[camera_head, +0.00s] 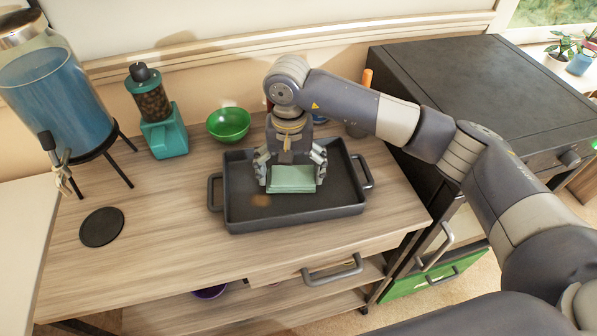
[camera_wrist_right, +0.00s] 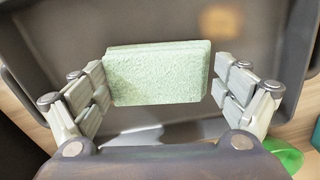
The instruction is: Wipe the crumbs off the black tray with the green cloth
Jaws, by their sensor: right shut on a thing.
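The black tray (camera_head: 295,219) lies on the wooden counter, with a handle at each end. My right gripper (camera_head: 291,174) points down into the tray and is shut on the green cloth (camera_head: 292,185), a pale green block. In the right wrist view the cloth (camera_wrist_right: 158,75) sits between the two fingers, over the tray floor (camera_wrist_right: 255,55). A brownish patch of crumbs (camera_head: 261,200) shows on the tray floor, just left of and in front of the cloth. It also shows near the top of the right wrist view (camera_wrist_right: 220,20). I cannot tell whether the cloth touches the tray.
A green bowl (camera_head: 228,124) stands behind the tray's left side. A teal grinder (camera_head: 163,135) and a blue drink dispenser (camera_head: 60,95) on a black stand are at the left. A round black coaster (camera_head: 102,227) lies front left. Clear counter lies between coaster and tray.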

